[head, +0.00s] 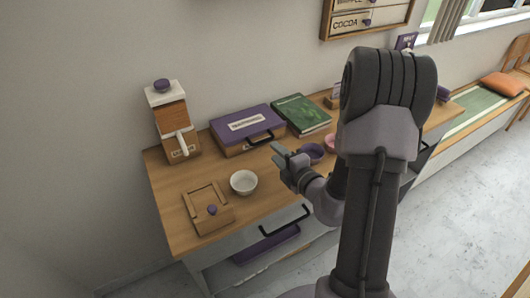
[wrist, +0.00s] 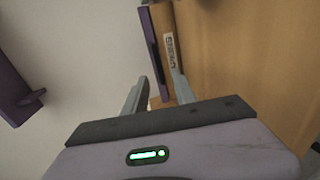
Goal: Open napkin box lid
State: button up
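A wooden box with a closed purple lid (head: 232,117) lies at the back of the cart top. It has a white label, too small to read, and a black handle at its front; I take it for the napkin box. My gripper (head: 279,158) is above the cart top, in front and to the right of this box in the head view, apart from it. In the wrist view my gripper (wrist: 158,92) is open, with nothing between its fingers. Beyond the fingers is a purple and wooden piece with a label (wrist: 170,48), perhaps this box.
A smaller wooden box with a purple knob (head: 211,209) and a white bowl (head: 243,182) stand at the front left. A wooden dispenser (head: 173,120) stands at the back left. A green book (head: 302,114) lies right of the purple lid.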

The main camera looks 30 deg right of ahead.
aim_at(264, 142)
jog(key=b+x, duration=0.1)
jog(key=x, duration=0.7)
jog(key=shift+w+b, duration=0.35)
jog(key=shift+w, duration=0.05)
grip_shut()
dwell(0.7)
